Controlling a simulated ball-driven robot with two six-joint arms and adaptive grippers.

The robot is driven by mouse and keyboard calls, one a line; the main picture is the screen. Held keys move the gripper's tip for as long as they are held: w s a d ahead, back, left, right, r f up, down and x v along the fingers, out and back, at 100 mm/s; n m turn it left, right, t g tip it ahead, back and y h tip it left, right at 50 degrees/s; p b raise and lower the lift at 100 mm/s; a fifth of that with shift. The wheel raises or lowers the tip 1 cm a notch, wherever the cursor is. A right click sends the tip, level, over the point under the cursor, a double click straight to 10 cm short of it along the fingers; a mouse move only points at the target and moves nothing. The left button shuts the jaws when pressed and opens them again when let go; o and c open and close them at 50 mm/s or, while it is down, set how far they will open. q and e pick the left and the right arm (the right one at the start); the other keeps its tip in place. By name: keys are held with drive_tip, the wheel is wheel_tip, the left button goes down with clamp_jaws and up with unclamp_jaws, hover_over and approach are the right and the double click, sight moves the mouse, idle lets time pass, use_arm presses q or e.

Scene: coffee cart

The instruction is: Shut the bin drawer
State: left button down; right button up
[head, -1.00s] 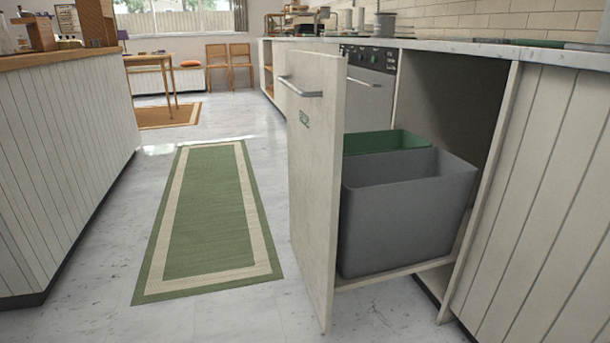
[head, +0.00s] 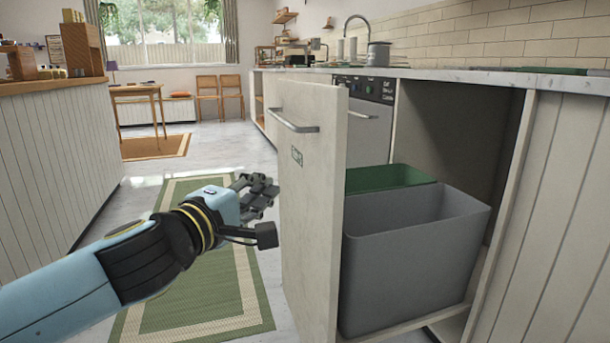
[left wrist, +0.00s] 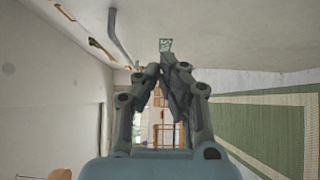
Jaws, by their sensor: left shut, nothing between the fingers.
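The bin drawer is pulled out from the counter, its tall cream front panel (head: 312,220) standing well clear of the cabinet opening. A metal bar handle (head: 295,121) runs near the panel's top, with a small green label (head: 297,156) below it. Behind the panel sit a grey bin (head: 410,260) and a green bin (head: 385,178). My left gripper (head: 268,190) is shut and empty, just left of the panel's outer face and below the handle; I cannot tell if it touches. The left wrist view shows its closed fingers (left wrist: 165,70) beside the panel. My right gripper is not in view.
The counter (head: 480,82) runs along the right, with an oven (head: 368,125) beyond the drawer. A panelled counter (head: 50,165) stands at the left. A green rug (head: 200,300) lies on the floor between them. Chairs and a table stand far back.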

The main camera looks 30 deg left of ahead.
use_arm(q)
drive_tip(key=b, duration=0.1)
approach(315, 166)
drive_tip(key=w+a, duration=0.2)
drive_tip(key=a, duration=0.1)
drive_tip(key=shift+w+d+b, duration=0.55)
drive_tip(key=shift+w+d, duration=0.75)
drive_tip(key=shift+w, duration=0.25)
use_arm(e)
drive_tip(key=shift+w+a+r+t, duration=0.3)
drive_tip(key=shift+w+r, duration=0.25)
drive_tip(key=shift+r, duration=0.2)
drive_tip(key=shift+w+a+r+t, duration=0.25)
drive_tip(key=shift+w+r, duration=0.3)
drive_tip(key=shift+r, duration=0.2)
